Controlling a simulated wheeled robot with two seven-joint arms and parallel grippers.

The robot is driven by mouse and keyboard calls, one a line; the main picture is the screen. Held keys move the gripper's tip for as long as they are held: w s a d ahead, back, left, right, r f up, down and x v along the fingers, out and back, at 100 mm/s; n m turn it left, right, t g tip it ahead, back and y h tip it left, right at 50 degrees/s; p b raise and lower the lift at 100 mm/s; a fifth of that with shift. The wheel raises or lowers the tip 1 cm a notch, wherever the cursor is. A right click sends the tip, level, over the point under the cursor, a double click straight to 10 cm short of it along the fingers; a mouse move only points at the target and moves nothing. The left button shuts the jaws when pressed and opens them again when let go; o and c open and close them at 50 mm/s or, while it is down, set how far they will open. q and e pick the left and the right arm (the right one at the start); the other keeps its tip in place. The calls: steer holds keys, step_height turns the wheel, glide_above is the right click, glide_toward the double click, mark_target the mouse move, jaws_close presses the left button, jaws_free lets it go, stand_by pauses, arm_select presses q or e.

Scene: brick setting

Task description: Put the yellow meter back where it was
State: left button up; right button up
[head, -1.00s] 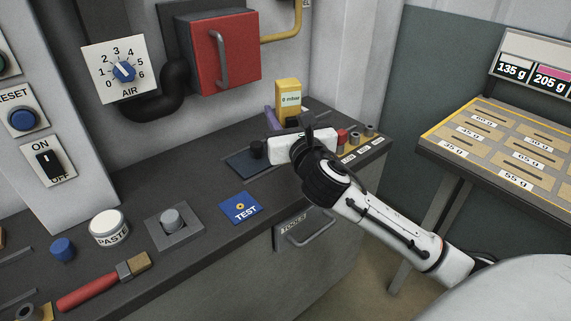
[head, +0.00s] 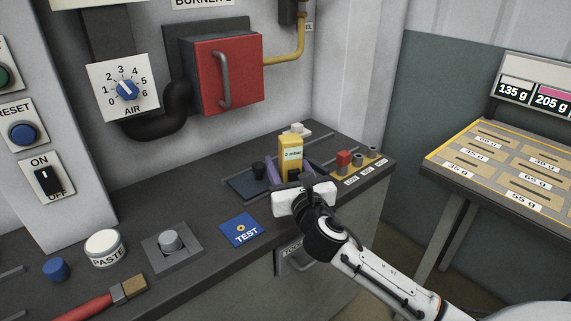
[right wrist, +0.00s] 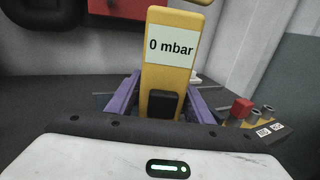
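The yellow meter (head: 291,150) is upright, its display reading 0 mbar, over the back right part of the bench. It also shows close up in the right wrist view (right wrist: 165,85), between two purple fingers. My right gripper (head: 291,172) reaches in from the front right and is shut on the meter, a finger on each side. The meter's lower end is partly hidden by my wrist, so I cannot tell whether it touches the bench. My left gripper is not in view.
A dark blue plate (head: 245,188) with a black knob (head: 258,170) lies left of the meter. A small white piece (head: 296,129) is behind it. A red block (head: 344,159) and small cylinders stand right. The blue TEST pad (head: 241,230) lies in front left.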

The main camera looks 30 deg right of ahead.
steer(key=shift+o, duration=0.4)
steer(key=shift+r, duration=0.1)
steer(key=v, duration=1.2)
